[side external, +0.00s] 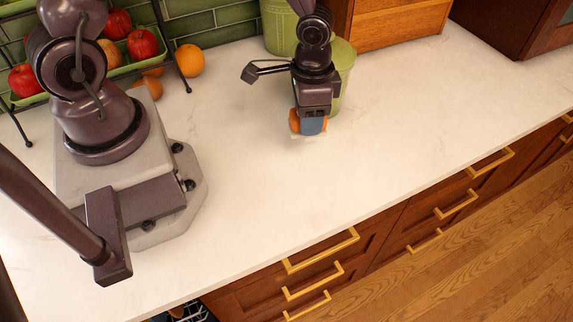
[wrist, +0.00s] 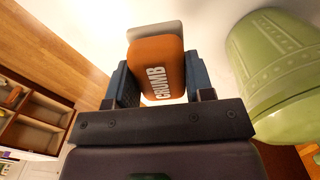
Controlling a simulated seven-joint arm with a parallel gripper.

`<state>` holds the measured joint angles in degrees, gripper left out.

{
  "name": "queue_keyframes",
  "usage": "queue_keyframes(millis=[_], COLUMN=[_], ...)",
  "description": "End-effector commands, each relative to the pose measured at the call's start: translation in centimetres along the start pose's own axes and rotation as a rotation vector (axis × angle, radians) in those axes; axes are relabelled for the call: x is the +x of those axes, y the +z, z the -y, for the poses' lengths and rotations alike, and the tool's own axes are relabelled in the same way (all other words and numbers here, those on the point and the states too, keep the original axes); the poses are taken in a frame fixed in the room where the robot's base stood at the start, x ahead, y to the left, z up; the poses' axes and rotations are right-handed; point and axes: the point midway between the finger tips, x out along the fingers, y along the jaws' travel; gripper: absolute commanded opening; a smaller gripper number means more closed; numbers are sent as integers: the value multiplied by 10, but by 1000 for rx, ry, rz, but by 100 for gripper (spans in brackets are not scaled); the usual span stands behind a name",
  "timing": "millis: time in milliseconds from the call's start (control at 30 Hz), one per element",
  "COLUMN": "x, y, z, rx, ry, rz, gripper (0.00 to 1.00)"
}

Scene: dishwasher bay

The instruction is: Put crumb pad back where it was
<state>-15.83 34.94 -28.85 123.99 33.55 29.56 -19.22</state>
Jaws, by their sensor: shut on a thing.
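The crumb pad (wrist: 157,66) is an orange block lettered CRUMB with a pale layer at its far end. My gripper (wrist: 161,80) is shut on it, with one dark blue finger pad on each side. In the side view, orange parts of the pad (side external: 294,121) show on either side of my gripper (side external: 312,125), low over the white countertop. I cannot tell whether the pad touches the counter.
A light green container (side external: 345,65) stands right behind my gripper; a green vessel fills the right of the wrist view (wrist: 285,75). Another green canister (side external: 279,28), a wooden box (side external: 400,30) and fruit including an orange (side external: 190,60) are at the back. Counter (side external: 420,120) to the right is clear.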

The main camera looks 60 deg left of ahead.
Motion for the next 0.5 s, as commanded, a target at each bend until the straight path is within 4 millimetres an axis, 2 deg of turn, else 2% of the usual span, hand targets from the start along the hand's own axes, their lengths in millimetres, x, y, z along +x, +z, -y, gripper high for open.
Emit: queue_keyframes(millis=[100,300,400,500], x=[1,3,4,5], y=[22,48,53,53], z=[-7,-21,-26,-26], rx=[324,885,1074,1179], ry=[-3,-6,-8,-11], rz=[3,1,-1,-5], gripper=[26,26,26,26])
